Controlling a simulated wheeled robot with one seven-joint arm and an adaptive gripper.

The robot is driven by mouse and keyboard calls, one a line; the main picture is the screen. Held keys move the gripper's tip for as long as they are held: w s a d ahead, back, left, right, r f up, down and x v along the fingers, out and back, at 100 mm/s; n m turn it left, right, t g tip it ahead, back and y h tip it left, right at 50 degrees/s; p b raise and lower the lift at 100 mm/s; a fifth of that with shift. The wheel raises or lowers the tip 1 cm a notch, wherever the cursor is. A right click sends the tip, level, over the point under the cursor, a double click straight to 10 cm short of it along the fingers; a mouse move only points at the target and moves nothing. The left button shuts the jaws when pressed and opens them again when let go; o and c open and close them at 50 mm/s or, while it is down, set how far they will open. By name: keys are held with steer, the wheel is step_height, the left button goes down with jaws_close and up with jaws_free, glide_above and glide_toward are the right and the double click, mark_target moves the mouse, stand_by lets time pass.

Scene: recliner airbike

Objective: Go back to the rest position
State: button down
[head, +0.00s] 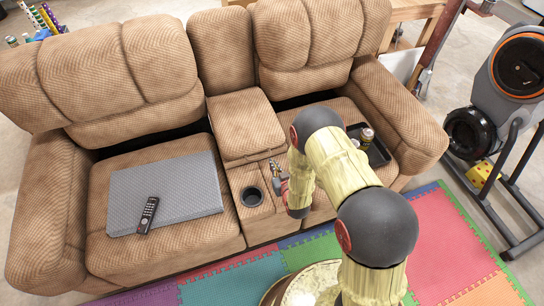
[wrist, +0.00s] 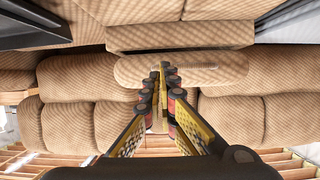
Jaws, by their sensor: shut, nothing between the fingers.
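My gripper (head: 276,172) shows small in the head view, at the end of my arm, over the front of the recliner's centre console. In the wrist view its two fingers (wrist: 160,85) run side by side to close-set tips, with nothing held between them. My arm bends in front of the right seat and hides part of it. The brown two-seat recliner (head: 70,210) fills much of the head view, and its cushions (wrist: 75,125) show upside down in the wrist view.
A grey pad (head: 190,185) with a black remote (head: 148,214) lies on the left seat. A black tray (head: 378,152) with a small can (head: 366,136) is on the right seat. A cup holder (head: 252,196) is beside my gripper. An exercise bike (head: 480,130) stands right; coloured floor mats (head: 450,240) lie in front.

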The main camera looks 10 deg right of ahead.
steer(key=shift+s+d+f+p, duration=0.15)
steer(key=shift+s+d+f, duration=0.05)
steer(key=shift+s+f, duration=0.65)
steer(key=shift+s+d+f+p, duration=0.15)
steer(key=shift+s+f, duration=0.6)
steer(key=shift+s, duration=0.1)
steer(key=w+d+r+g+h, duration=0.1)
steer(key=w+r, duration=0.3)
steer(key=r, duration=0.4)
steer(key=w+d+r+g, duration=0.1)
steer(key=w+r, duration=0.3)
steer(key=r, duration=0.3)
steer(key=s+d+r+g+h, duration=0.1)
steer(key=s+d+r, duration=0.15)
steer(key=r, duration=1.45)
steer(key=s+d+r+m+g, duration=0.1)
steer(key=s+d+r+g, duration=0.15)
steer(key=s+r, duration=1.1)
steer(key=s+r+g, duration=0.1)
steer(key=s+r, duration=0.1)
steer(key=s, duration=0.8)
steer(key=s+d+r+m+g+p, duration=0.1)
steer(key=s+r, duration=0.2)
steer(key=s, duration=0.8)
steer(key=shift+r+h, duration=0.2)
steer(key=shift+h, duration=0.1)
steer(key=shift+s+d, duration=0.1)
